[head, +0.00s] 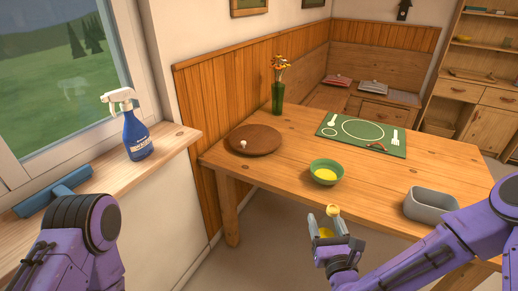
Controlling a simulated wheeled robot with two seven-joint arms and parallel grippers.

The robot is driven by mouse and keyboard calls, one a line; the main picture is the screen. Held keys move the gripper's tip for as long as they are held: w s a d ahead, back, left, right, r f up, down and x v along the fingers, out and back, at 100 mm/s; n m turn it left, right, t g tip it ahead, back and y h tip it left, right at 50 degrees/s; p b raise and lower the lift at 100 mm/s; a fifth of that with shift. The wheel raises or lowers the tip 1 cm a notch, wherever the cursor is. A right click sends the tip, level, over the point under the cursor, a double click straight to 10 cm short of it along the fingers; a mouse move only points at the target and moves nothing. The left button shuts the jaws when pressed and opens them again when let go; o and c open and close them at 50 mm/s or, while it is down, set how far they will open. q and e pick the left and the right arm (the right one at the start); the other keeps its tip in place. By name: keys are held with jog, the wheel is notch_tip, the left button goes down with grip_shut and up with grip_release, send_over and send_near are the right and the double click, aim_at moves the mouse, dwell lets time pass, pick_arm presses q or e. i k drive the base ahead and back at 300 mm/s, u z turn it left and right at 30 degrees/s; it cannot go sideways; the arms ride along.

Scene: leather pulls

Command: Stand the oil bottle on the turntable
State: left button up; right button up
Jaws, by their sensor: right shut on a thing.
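The turntable (262,137) is a round brown wooden disc on the left part of the table, with a small white knob-like thing (243,145) on its near left. My right gripper (328,236) is shut on the oil bottle (333,210), in front of the table's near edge. The bottle's yellow top shows above the fingers and some yellow between them; the rest is hidden. The bottle is right of the turntable and nearer to me, apart from it. My left arm enters at the lower left; its gripper is out of view.
A green bowl (326,165) with yellow contents stands near the table's front edge. A grey bin (429,205) is at right. A green vase with flowers (278,97) stands behind the turntable. A green placemat (345,145) lies right. A spray bottle (137,136) stands on the windowsill.

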aim_at(254, 138)
jog(key=z, duration=0.75)
jog(key=i, duration=1.65)
jog(key=u, duration=2.55)
